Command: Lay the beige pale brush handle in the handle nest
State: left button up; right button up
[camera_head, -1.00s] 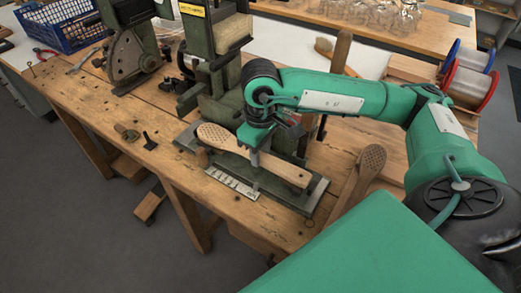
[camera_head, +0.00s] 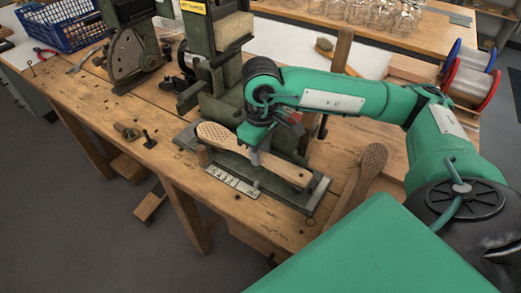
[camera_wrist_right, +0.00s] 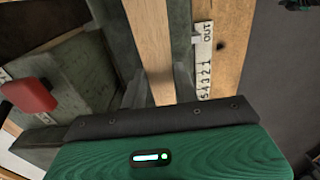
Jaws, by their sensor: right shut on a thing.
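The beige pale brush handle (camera_head: 284,168) has a wide head with rows of small holes at the left and a hole near its narrow right end. It lies lengthwise over the dark metal base (camera_head: 318,192) of the green machine. My right gripper (camera_head: 254,156) is shut on it around its middle, from above. In the right wrist view the handle (camera_wrist_right: 149,40) is a plain wooden strip running up from the gripper. The nest is mostly hidden under the handle and gripper; I cannot tell whether the handle touches it. My left gripper is out of view.
A scale strip (camera_head: 232,182) marked OUT lies along the base's front. Another perforated wooden paddle (camera_head: 366,172) stands at the right. The green machine column (camera_head: 222,85) rises behind the handle. A blue crate (camera_head: 66,24) and spools (camera_head: 470,80) sit farther off.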

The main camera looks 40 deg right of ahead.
jog(key=shift+s+a+f+b, duration=0.1)
jog(key=shift+s+f+b, duration=0.05)
jog(key=shift+f+b, duration=0.15)
jog(key=shift+s+a+f+b, duration=0.1)
jog(key=shift+s+f+b, duration=0.05)
jog(key=shift+f, duration=0.25)
jog(key=o, duration=1.5)
jog(key=shift+w+d+r+p, duration=0.15)
jog(key=shift+r+p, duration=0.2)
jog(key=shift+r, duration=0.35)
jog(key=shift+w+d+r+p, duration=0.1)
jog(key=shift+r+p, duration=0.2)
jog(key=shift+r, duration=0.35)
jog(key=shift+r+p, duration=0.8)
jog(key=shift+r, duration=1.55)
